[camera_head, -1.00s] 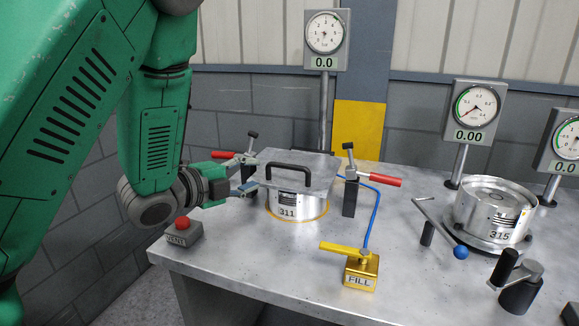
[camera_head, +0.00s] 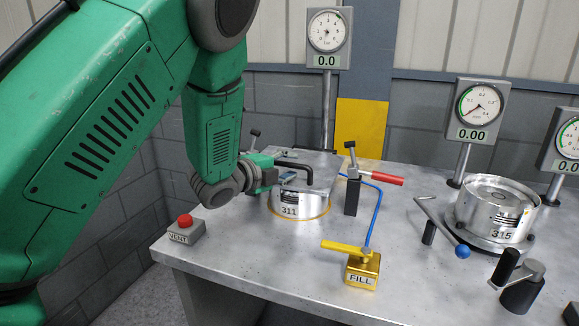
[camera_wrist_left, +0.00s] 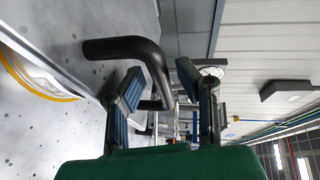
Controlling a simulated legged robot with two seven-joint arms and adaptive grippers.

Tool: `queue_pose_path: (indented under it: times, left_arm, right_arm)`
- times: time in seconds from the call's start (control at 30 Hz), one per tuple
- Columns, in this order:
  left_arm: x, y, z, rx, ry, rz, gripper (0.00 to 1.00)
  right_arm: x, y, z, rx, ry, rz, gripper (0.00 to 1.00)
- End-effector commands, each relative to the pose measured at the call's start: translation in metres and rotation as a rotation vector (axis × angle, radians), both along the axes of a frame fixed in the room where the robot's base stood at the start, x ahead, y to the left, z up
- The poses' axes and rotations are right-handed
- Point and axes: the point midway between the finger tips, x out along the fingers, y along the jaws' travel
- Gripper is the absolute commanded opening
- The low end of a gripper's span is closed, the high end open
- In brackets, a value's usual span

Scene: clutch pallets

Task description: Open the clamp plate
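The clamp plate (camera_head: 322,165) is a flat grey metal plate on top of the silver drum 311 (camera_head: 300,207). Its black handle (camera_head: 297,166) stands up from it and also shows in the left wrist view (camera_wrist_left: 157,68). My left gripper (camera_head: 285,174) is at the left end of this handle. In the left wrist view my left gripper's fingers (camera_wrist_left: 158,85) are apart, with part of the handle in the gap between them. Contact cannot be made out. My right gripper is not in view.
A toggle clamp with a red handle (camera_head: 382,179) stands right of the drum. A second clamp's black tip (camera_head: 254,134) shows behind my arm. Around are the VENT button box (camera_head: 186,231), FILL valve (camera_head: 362,267), blue hose (camera_head: 375,215), drum 315 (camera_head: 490,215) and gauges.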

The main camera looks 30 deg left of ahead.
Motion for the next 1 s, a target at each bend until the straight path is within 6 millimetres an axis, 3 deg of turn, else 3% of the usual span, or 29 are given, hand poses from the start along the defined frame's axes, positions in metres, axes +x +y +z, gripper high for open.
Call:
queue_pose_path:
  times: [0.03, 0.07, 0.67, 0.87, 1.0]
  left_arm:
    - [0.000, 0.000, 0.000, 0.000, 0.000, 0.000, 0.08]
    - [0.000, 0.000, 0.000, 0.000, 0.000, 0.000, 0.00]
    - [0.001, 0.000, 0.009, -0.008, 0.034, -0.003, 0.00]
    - [0.004, 0.000, 0.019, -0.015, 0.066, -0.002, 0.00]
    - [0.007, 0.001, 0.033, -0.028, 0.115, -0.003, 0.00]
  right_arm:
    - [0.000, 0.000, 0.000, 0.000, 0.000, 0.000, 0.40]
    - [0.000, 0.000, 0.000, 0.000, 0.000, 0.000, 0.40]
    - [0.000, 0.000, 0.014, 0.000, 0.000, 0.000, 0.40]
    - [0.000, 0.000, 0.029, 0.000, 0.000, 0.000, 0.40]
    - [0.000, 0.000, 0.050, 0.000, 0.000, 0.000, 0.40]
